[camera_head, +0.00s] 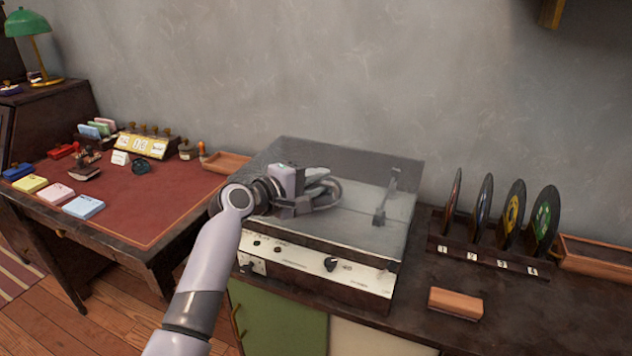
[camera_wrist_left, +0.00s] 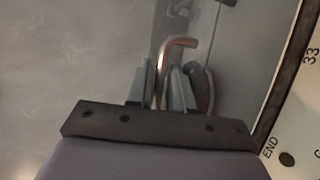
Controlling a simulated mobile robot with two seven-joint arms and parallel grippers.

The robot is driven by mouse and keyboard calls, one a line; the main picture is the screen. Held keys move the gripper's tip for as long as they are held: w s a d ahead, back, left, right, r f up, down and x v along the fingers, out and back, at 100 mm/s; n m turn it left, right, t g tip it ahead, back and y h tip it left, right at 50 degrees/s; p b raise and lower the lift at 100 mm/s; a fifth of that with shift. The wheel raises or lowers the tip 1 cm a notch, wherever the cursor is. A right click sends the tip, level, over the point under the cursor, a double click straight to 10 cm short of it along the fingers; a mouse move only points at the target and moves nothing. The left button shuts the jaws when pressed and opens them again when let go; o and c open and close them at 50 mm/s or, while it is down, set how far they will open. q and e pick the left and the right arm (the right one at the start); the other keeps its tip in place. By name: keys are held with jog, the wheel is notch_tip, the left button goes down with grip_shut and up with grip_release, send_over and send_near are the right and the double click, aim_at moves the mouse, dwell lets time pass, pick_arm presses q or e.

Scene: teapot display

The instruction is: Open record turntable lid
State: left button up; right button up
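The record turntable (camera_head: 315,262) stands on the cabinet, with a pale front panel of knobs and labels. Its smoky see-through lid (camera_head: 345,155) appears down over the deck, and the tonearm (camera_head: 383,205) shows through it. My left gripper (camera_head: 318,192) reaches in from the left and is over the turntable's middle. In the left wrist view its two fingers (camera_wrist_left: 162,88) stand on either side of a bent metal rod (camera_wrist_left: 180,42). I cannot tell whether they press on it or whether the rod belongs to the lid. My right gripper is not in view.
A rack of records (camera_head: 490,252) and a brown block (camera_head: 455,303) are right of the turntable. A desk with a red top (camera_head: 135,205), stamps and coloured pads stands left. A grey wall (camera_head: 340,70) is close behind. The cabinet top (camera_head: 400,318) in front of the rack is partly clear.

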pick_arm(q)
grip_shut()
jog(key=shift+w+r+p, duration=0.1)
jog(key=shift+r+p, duration=0.7)
jog(key=shift+r, duration=0.25)
jog(key=w+d+r+g+p, duration=0.1)
jog(key=w+r+p, duration=0.1)
jog(key=r+p, duration=0.2)
jog(key=w+r+g+y+p, duration=0.1)
jog(key=w+r+p, duration=0.2)
jog(key=r, duration=0.4)
jog(key=shift+w+d+r+n+p, duration=0.25)
jog(key=shift+w+d+n+p, duration=0.05)
jog(key=shift+d+n+p, duration=0.15)
grip_release()
jog(key=shift+f, duration=0.1)
